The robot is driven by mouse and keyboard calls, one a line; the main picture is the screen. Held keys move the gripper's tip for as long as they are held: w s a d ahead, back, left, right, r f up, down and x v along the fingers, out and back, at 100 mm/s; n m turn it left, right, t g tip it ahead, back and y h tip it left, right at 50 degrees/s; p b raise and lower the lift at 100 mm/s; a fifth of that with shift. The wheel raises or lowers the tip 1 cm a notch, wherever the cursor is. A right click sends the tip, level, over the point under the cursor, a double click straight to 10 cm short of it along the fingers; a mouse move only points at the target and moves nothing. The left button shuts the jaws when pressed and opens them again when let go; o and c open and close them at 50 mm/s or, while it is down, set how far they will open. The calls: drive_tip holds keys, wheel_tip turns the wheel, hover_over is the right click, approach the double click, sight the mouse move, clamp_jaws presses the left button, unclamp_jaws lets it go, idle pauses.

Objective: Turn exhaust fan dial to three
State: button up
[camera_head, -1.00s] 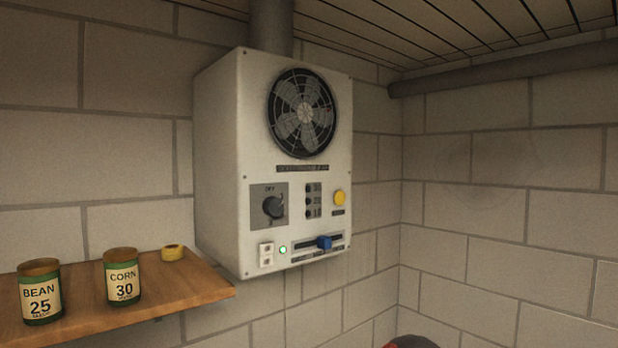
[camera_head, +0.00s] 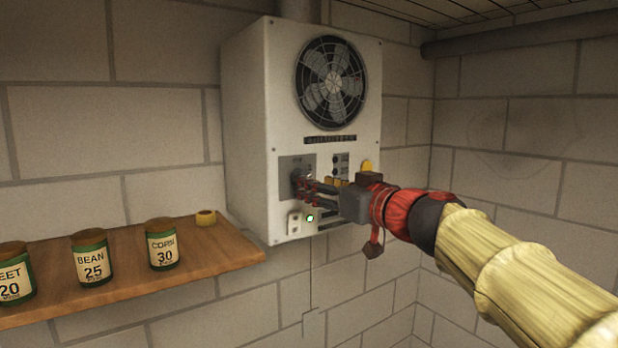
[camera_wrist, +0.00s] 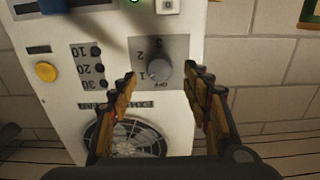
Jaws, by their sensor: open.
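The exhaust fan box (camera_head: 245,130) is a white wall unit with a round black fan behind a guard. Its dark dial (camera_wrist: 159,70) sits on a grey plate (camera_wrist: 172,47) marked OFF, 1, 2 and 3, shown upside down in the wrist view. I cannot tell for sure which mark the dial points to. My gripper (camera_wrist: 163,77) is open, with one finger on each side of the dial and gaps showing. In the head view my gripper (camera_head: 304,186) reaches the plate from the right, and its fingers partly hide the dial.
A yellow button (camera_wrist: 46,71), a column marked 10, 20, 30 (camera_wrist: 88,68) and a green light (camera_head: 310,217) share the panel. A wooden shelf (camera_head: 215,250) at left holds several labelled tins and a yellow roll (camera_head: 206,217). Open space lies right of the box.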

drive_tip(key=p+x, duration=0.1)
drive_tip(key=x, duration=0.3)
drive_tip(key=shift+w+a, duration=0.1)
drive_tip(key=shift+w, duration=0.1)
drive_tip(key=shift+c, duration=0.3)
drive_tip(key=c, duration=1.1)
